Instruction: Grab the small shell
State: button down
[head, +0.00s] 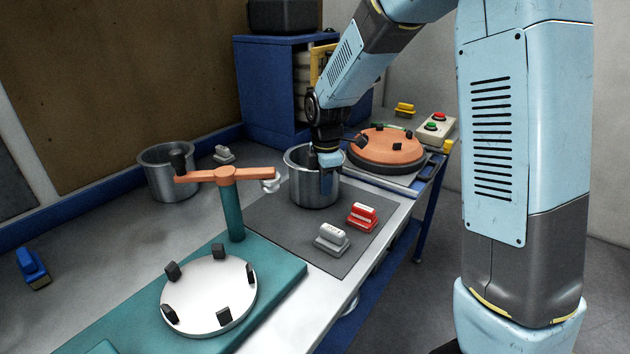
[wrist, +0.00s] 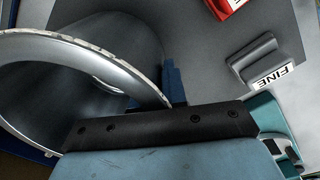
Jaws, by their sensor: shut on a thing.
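An open, round metal shell (head: 300,187) stands upright on the dark grey mat in the head view. Its rim and hollow inside fill the left of the wrist view (wrist: 85,42). My gripper (head: 326,178) points down at the near right side of this shell and is shut on its wall. In the wrist view a blue finger (wrist: 174,85) shows just beyond the rim; the other finger is hidden. A second metal shell (head: 168,183) stands farther left on the bench, apart from my gripper. I cannot tell for sure which shell is smaller.
A grey block (head: 331,240) and a red block (head: 362,216) lie on the mat (head: 285,232) near the shell. A teal fixture with an orange arm (head: 225,175) and white disc (head: 208,295) stands in front. An orange disc (head: 385,149) lies behind. A blue cabinet (head: 268,85) stands at the back.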

dwell(0.3)
jog(key=s+d+r, duration=0.2)
jog(key=s+r, duration=1.1)
jog(key=s, duration=0.1)
